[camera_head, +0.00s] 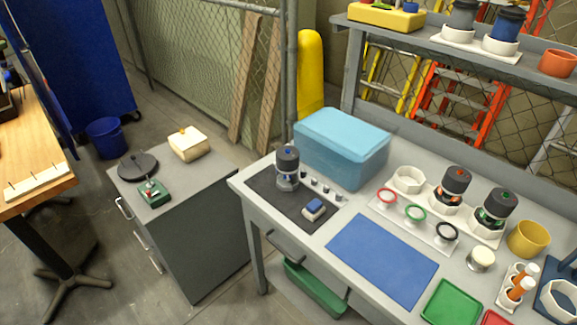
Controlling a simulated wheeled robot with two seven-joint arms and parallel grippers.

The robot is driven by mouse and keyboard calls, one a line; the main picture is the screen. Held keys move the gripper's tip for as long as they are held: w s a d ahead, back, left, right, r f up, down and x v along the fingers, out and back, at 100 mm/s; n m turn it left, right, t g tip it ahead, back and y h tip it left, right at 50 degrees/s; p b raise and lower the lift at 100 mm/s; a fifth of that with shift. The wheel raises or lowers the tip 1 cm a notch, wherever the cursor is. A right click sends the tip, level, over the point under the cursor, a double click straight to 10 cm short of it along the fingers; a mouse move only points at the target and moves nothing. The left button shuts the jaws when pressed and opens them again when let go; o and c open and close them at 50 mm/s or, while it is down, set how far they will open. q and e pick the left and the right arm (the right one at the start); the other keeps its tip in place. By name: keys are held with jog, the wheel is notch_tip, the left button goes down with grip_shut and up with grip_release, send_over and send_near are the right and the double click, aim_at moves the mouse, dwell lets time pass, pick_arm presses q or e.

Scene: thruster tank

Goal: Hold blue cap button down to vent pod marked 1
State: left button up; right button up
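A dark grey pod (287,174) with a clear lower section stands upright on the dark mat (263,187) at the left of the bench. A small blue button (288,150) sits on top of its cap. Two similar pods stand at the bench's back right, one with a red-orange button (457,171) and one with a green button (502,193). No number 1 can be read on any pod. Neither of my grippers shows in this view.
A translucent blue bin (342,145) stands close behind the dark mat. A blue-and-white block (314,208) and several small knobs share the mat area. The blue mat (382,260) is bare. A rings tray (415,222) and yellow cup (527,239) stand right.

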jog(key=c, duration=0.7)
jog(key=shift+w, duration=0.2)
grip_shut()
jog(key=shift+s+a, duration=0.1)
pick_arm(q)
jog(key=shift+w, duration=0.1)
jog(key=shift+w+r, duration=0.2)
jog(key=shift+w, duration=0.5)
